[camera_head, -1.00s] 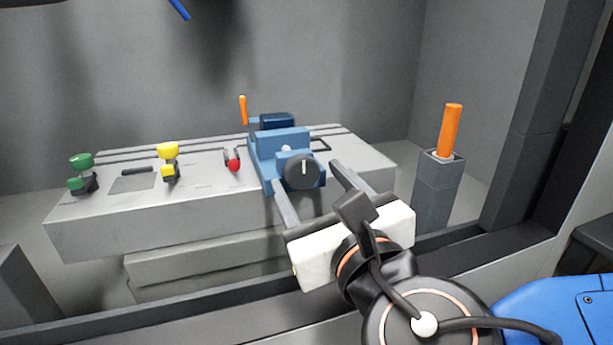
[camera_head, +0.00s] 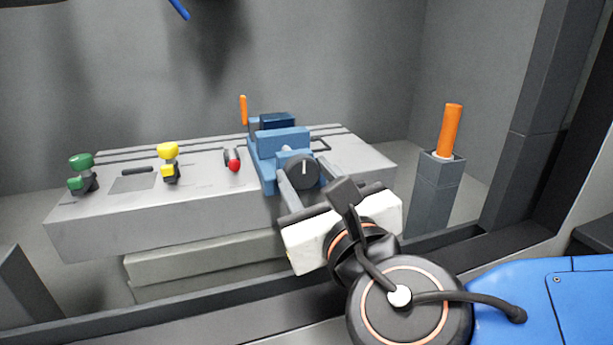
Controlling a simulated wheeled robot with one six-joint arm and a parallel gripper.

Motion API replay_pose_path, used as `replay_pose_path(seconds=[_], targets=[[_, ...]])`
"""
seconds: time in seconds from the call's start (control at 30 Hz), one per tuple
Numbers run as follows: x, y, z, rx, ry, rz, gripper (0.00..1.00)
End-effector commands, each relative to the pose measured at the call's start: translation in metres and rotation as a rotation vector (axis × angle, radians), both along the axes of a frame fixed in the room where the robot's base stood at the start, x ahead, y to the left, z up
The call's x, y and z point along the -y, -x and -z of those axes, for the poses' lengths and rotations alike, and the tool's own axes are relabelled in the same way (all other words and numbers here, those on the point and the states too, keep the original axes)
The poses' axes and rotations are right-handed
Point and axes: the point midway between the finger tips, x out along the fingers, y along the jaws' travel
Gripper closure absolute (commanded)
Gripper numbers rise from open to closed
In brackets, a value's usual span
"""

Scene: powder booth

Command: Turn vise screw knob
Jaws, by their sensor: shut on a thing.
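The fingers are shut on the knob. The left finger covers part of the knob's left edge and the vise front.
An orange handle (camera_head: 451,130) stands in a grey post (camera_head: 437,195) at right. A dark rail (camera_head: 150,300) runs along the front.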

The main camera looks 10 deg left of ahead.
Motion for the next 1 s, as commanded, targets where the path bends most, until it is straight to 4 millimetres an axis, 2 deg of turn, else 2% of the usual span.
replay_pose_path(seconds=[0.37, 1.0], targets=[[0.0006, -0.0003, 0.0002, -0.058, -0.095, 0.0, 0.8], [0.0029, -0.0017, 0.001, -0.36, -0.585, 0.0, 0.79]])
